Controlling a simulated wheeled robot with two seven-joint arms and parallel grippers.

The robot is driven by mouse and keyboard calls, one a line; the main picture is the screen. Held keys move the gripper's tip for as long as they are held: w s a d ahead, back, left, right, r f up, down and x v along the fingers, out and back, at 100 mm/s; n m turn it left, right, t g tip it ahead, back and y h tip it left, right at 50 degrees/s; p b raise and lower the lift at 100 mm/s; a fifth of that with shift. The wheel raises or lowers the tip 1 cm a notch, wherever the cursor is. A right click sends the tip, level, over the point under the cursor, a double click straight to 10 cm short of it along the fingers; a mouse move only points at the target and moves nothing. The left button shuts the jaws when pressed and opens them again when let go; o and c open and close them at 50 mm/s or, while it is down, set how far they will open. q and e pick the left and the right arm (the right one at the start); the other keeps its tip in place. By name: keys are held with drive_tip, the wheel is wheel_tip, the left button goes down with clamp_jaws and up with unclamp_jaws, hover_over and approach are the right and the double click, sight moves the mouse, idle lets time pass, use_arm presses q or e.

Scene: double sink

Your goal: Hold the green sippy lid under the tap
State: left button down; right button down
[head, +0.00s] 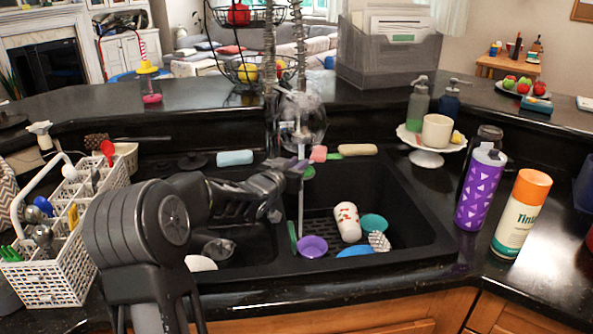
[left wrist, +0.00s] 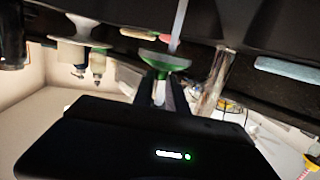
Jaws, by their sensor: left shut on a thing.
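The green sippy lid (head: 308,172) is at the tips of my left gripper (head: 278,183), over the divider side of the right basin. In the left wrist view the green lid (left wrist: 165,61) sits between the fingertips, and the left gripper (left wrist: 160,80) is shut on it. The tap (head: 298,135) stands behind, between the basins. A pale stream of water (head: 300,205) runs down next to the lid in the head view. In the left wrist view the stream (left wrist: 179,25) meets or overlaps the lid's edge; I cannot tell exactly which. My right gripper is not in view.
The right basin holds a purple bowl (head: 313,247), a white patterned cup (head: 347,222) and a teal bowl (head: 374,224). A white utensil caddy (head: 60,265) stands at left. A purple bottle (head: 481,190) and an orange-capped bottle (head: 522,213) stand at right.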

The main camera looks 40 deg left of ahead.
use_arm(q)
drive_tip(key=s+d+b, duration=0.3)
drive_tip(key=d+b, duration=0.2)
drive_tip(key=d, duration=0.1)
drive_tip(key=shift+s+d+b, duration=0.25)
drive_tip(key=shift+s+b, duration=0.15)
idle(1.5)
drive_tip(key=s+d+r+b, duration=0.2)
drive_tip(key=d+r, duration=0.2)
drive_tip(key=shift+s+d, duration=0.15)
drive_tip(key=shift+s, duration=0.05)
idle(0.3)
